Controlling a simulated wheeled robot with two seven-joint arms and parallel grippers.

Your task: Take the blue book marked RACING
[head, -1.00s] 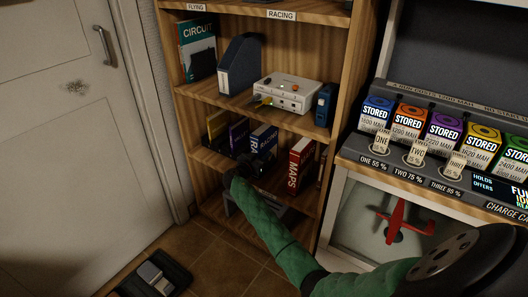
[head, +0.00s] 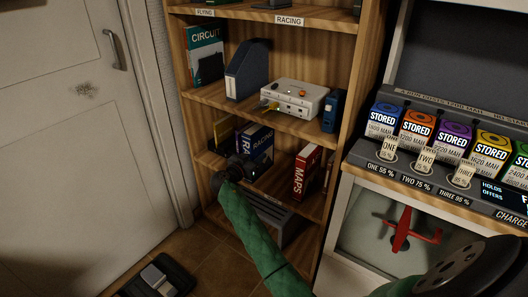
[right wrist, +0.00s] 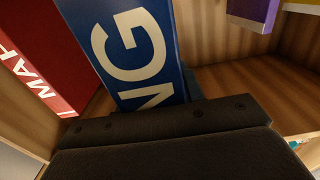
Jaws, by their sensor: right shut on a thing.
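The blue book marked RACING (head: 262,143) stands upright on the third shelf of the bookcase. It stands a little forward of the MAPS book, and large white letters show on its spine. My right gripper (head: 235,168) is shut on its lower front part. In the right wrist view the blue book (right wrist: 130,50) rises from the dark jaws with the letters NG showing. The fingertips are hidden there. My left gripper is not in view.
A red MAPS book (head: 306,172) stands to the right on the same shelf. A grey box (head: 275,215) sits below. A counter with STORED packs (head: 418,125) is at right.

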